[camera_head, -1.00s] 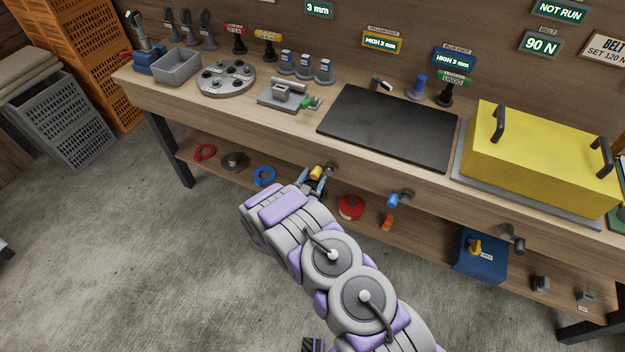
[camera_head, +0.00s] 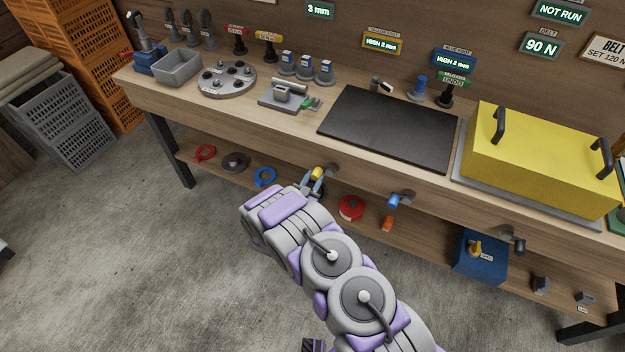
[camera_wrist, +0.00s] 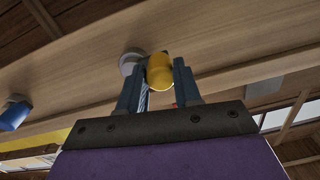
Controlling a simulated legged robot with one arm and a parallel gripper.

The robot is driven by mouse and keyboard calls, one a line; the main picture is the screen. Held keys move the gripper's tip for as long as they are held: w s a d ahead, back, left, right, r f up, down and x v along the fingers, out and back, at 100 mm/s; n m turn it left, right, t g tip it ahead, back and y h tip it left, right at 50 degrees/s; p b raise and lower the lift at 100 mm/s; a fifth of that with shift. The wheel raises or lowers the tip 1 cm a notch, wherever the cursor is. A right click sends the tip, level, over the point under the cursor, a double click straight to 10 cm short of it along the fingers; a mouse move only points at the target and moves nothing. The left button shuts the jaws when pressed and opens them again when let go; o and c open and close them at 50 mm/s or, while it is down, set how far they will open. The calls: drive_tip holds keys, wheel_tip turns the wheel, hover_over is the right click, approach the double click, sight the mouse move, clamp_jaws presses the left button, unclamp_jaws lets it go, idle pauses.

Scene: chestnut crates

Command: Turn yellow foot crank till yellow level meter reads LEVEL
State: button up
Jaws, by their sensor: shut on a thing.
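The yellow foot crank (camera_head: 318,173) sticks out from the front edge of the workbench, and its yellow knob (camera_wrist: 160,70) shows large in the wrist view. My gripper (camera_head: 313,183) is shut on the yellow knob, with one blue-grey finger on each side of it. The grey hub of the crank (camera_wrist: 131,61) sits beside the knob against the wood. The yellow foot level meter (camera_head: 382,42) on the back wall reads HIGH 2 mm.
The blue foot crank (camera_head: 396,200) juts from the bench front to the right, and it also shows in the wrist view (camera_wrist: 14,113). The blue foot meter (camera_head: 454,60) reads HIGH 2 mm. A red disc (camera_head: 351,208) and blue ring (camera_head: 264,177) lie on the lower shelf.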

drive_tip(key=shift+s+d+f+n+p, duration=0.2)
drive_tip(key=shift+d+f+n+p, duration=0.35)
drive_tip(key=shift+n, duration=2)
drive_tip(key=shift+s+d+f+n+p, duration=0.2)
drive_tip(key=shift+d+f+n, duration=0.35)
drive_tip(key=shift+n, duration=1.95)
drive_tip(key=shift+s+d+f+n+p, duration=0.15)
drive_tip(key=shift+d+f+n+p, duration=0.45)
drive_tip(key=shift+n, duration=1.95)
drive_tip(key=shift+a+f+b, duration=0.2)
drive_tip(key=shift+a+b, duration=0.05)
drive_tip(key=shift+b, duration=0.05)
drive_tip(key=o, duration=1)
drive_tip(key=shift+o, duration=0.2)
drive_tip(key=p+v, duration=0.3)
drive_tip(key=v, duration=1.4)
drive_tip(key=shift+a, duration=0.2)
drive_tip(key=shift+s, duration=0.1)
